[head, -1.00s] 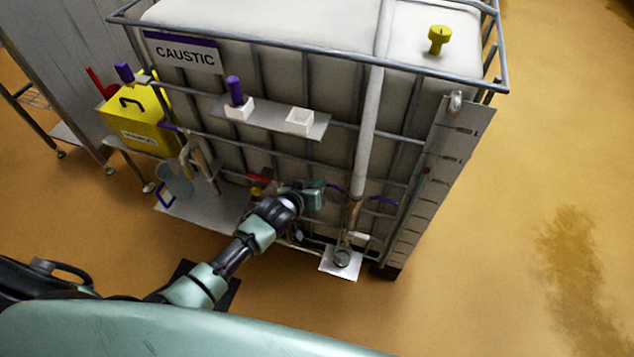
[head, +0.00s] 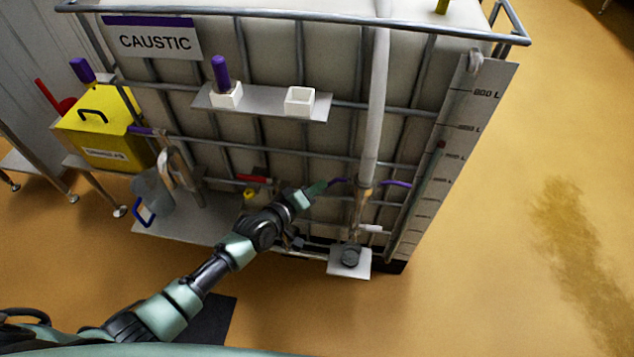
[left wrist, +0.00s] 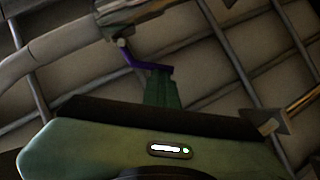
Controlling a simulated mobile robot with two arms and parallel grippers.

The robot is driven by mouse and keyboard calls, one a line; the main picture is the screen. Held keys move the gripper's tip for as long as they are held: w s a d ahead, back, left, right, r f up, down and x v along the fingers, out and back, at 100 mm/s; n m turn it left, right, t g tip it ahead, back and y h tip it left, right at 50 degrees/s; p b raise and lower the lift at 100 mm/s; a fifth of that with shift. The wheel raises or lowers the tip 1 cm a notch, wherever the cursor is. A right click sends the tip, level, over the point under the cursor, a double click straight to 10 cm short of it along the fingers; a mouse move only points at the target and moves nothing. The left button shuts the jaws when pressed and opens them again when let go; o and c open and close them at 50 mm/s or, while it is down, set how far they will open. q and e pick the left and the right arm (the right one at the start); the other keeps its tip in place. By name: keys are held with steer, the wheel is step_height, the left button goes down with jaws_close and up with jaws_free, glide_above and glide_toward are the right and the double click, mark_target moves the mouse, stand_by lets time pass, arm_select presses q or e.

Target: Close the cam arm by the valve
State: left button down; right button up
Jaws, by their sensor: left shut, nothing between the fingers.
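The hose coupling (head: 364,192) hangs at the lower end of a white pipe on the caustic tank's front. A purple cam arm (head: 341,181) sticks out from its left side, the side toward the red-handled valve (head: 252,178). A second purple cam arm (head: 397,183) sticks out to the right. My left gripper (head: 321,186) is shut and empty, its tips close to the left cam arm's outer end. In the left wrist view the cam arm (left wrist: 128,56) runs to just above the shut fingers (left wrist: 161,88); I cannot tell whether they touch. My right gripper is not in view.
The tank's metal cage (head: 300,139) stands close behind my gripper. A shelf (head: 262,107) above holds white cups and a purple item. A small plate (head: 350,262) juts out below the coupling. A clear jug (head: 152,195) and yellow box (head: 100,130) are left. Floor to the right is clear.

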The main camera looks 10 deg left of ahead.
arm_select(q)
steer(key=shift+d+f+b, duration=0.55)
steer(key=shift+f+b, duration=0.05)
steer(key=shift+f, duration=0.3)
steer(key=shift+d+f+b, duration=0.55)
steer(key=shift+f+b, duration=0.05)
steer(key=shift+f, duration=0.25)
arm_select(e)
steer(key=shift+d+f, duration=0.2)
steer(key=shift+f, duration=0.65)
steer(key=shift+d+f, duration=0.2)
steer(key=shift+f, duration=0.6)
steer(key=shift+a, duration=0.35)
